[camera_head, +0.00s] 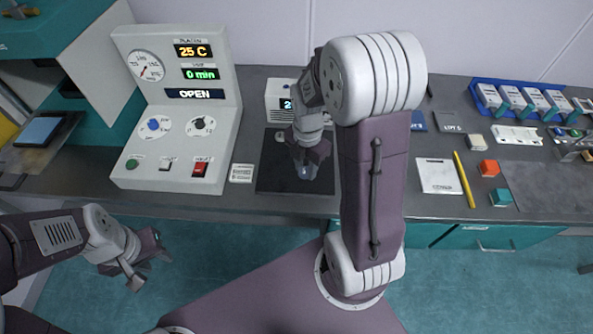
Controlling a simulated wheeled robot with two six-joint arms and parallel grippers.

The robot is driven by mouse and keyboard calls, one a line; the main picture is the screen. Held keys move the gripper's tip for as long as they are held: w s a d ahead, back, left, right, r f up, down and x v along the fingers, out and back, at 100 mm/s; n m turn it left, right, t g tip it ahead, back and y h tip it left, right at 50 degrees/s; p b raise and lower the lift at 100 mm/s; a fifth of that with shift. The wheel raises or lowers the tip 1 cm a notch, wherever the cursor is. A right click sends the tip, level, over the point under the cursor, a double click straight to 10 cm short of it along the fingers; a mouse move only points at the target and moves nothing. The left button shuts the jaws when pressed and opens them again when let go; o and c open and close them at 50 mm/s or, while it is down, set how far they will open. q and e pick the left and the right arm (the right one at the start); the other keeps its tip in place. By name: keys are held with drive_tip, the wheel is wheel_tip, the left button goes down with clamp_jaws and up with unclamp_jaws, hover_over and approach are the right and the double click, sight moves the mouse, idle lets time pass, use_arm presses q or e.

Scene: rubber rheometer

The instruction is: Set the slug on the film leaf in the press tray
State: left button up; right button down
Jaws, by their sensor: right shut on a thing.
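The press tray (62,132) sticks out at the far left, below the teal press. A blue film leaf (38,131) lies in it, with no slug visible on it. My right gripper (305,173) is low over the black mat in the middle of the bench, far right of the tray. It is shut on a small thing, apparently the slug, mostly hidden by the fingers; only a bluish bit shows. My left gripper (150,262) hangs in front of the bench, below the console, away from the tray.
A console (178,110) reading 25 C, 0 min and OPEN stands between the tray and the black mat (268,180). A small display unit (281,101) stands behind the mat. Orange (489,168) and teal (501,197) cubes, a yellow pencil (464,180) and a blue rack (530,99) are right.

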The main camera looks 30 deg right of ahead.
drive_tip(key=s+d+r, duration=0.5)
drive_tip(key=s, duration=0.2)
drive_tip(key=shift+d+r, duration=0.15)
drive_tip(key=shift+d, duration=0.15)
